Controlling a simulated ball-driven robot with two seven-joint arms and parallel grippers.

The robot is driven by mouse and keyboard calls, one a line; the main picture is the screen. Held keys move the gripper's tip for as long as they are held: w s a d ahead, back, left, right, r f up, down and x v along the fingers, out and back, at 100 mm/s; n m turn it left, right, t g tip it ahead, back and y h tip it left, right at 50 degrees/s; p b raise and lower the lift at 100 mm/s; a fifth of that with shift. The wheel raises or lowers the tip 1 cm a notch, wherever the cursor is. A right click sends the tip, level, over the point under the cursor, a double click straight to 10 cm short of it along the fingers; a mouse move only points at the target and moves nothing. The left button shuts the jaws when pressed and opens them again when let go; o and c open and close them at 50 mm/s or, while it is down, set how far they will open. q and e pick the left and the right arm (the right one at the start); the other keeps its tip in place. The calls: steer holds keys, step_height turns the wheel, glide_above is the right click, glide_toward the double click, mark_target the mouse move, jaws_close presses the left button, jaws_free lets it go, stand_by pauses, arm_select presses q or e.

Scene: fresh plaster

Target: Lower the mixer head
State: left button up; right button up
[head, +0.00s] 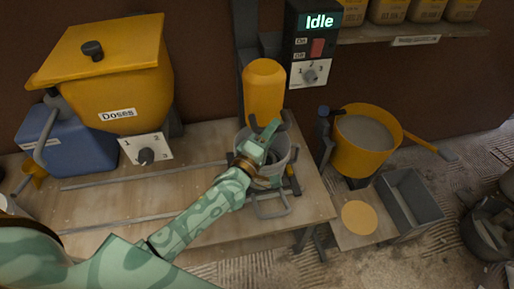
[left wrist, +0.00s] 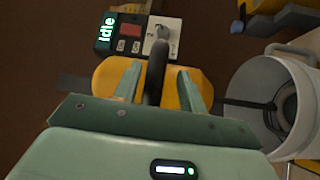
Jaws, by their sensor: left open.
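The mixer head (head: 263,88) is a rounded orange housing on a dark upright post (head: 250,40), raised above a grey bucket (head: 290,160) on the bench. My left gripper (head: 264,138) is in front of the lower part of the head, above the bucket. In the left wrist view the open fingers (left wrist: 158,88) stand either side of a black bar-like handle (left wrist: 156,68), with the orange head (left wrist: 105,76) behind. I cannot tell whether either finger touches the handle. The bucket also shows at right in the left wrist view (left wrist: 303,75). My right gripper is not in view.
The control box (head: 312,45) reads "Idle" and has a red switch and a dial. An orange hopper (head: 130,90) marked "Doses" and a blue container (head: 75,145) stand left. An orange tub (head: 365,150) and a grey trough (head: 412,200) stand right.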

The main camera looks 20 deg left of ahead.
arm_select(q)
steer(key=v, duration=1.5)
steer(key=shift+s, duration=0.3)
steer(key=s+a+f+m+g, duration=0.25)
steer(key=s+f+m, duration=0.2)
steer(key=f, duration=0.55)
steer(key=s+a+f+m+g+y, duration=0.1)
steer(key=s+f+m+g, duration=0.3)
steer(key=f, duration=0.6)
steer(key=s+a+f+m+g, duration=0.2)
steer(key=s+f+m+g, duration=0.15)
steer(key=f+m, duration=0.45)
steer(key=s+f+g+y, duration=0.1)
steer(key=s+f+g, duration=0.3)
steer(key=s+f, duration=0.3)
steer(key=s+a+f+m+g+y, duration=0.1)
steer(key=s+f+g, duration=0.3)
steer(key=s+f, duration=0.4)
steer(key=shift+s+a+y, duration=0.2)
steer(key=shift+s+y, duration=0.3)
steer(key=shift+s, duration=3.4)
